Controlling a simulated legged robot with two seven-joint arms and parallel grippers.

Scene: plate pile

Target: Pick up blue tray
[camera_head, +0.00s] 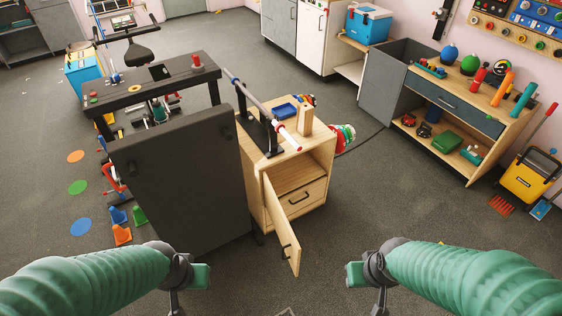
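A small blue tray (286,110) lies on top of the light wooden cabinet (318,150), toward its back left, behind a bar on a dark stand. My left gripper (188,284) is at the bottom left and my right gripper (368,284) at the bottom right. Both are well in front of the cabinet and apart from the tray. Their fingertips are cut off or hidden at the lower edge, so I cannot tell if they are open or shut.
The cabinet's door (281,225) stands open toward me. A wooden block (305,120) and a red-and-white-tipped bar (262,108) stand near the tray. Floor to the right is mostly clear.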

